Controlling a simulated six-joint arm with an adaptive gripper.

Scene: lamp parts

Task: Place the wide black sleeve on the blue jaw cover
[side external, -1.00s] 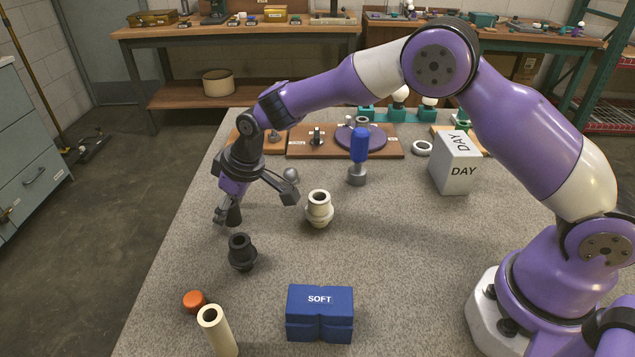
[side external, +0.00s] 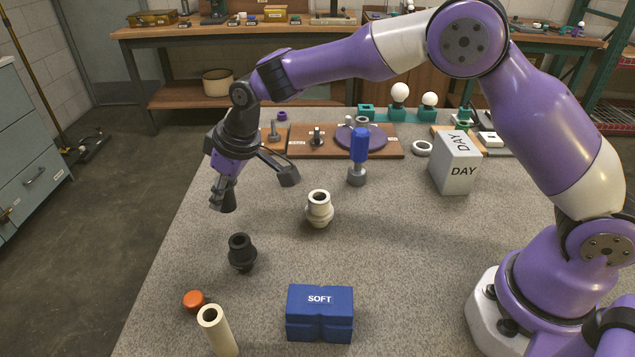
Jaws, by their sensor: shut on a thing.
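My gripper (side external: 222,191) is at the left of the bench, in the air, pointing down. It is shut on a small dark tapered piece (side external: 228,202). The fingers partly hide it, and I cannot tell whether it is the wide black sleeve. A black collared sleeve-like part (side external: 242,254) stands upright on the bench below and slightly right of my gripper, apart from it. The blue jaw cover (side external: 319,313), a block marked SOFT, lies at the front middle of the bench with nothing on it.
A cream collared part (side external: 319,210) stands right of my gripper. An orange cap (side external: 194,300) and a cream tube (side external: 217,331) are at the front left. A blue-handled tool (side external: 358,155) and a DAY box (side external: 456,163) stand farther back.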

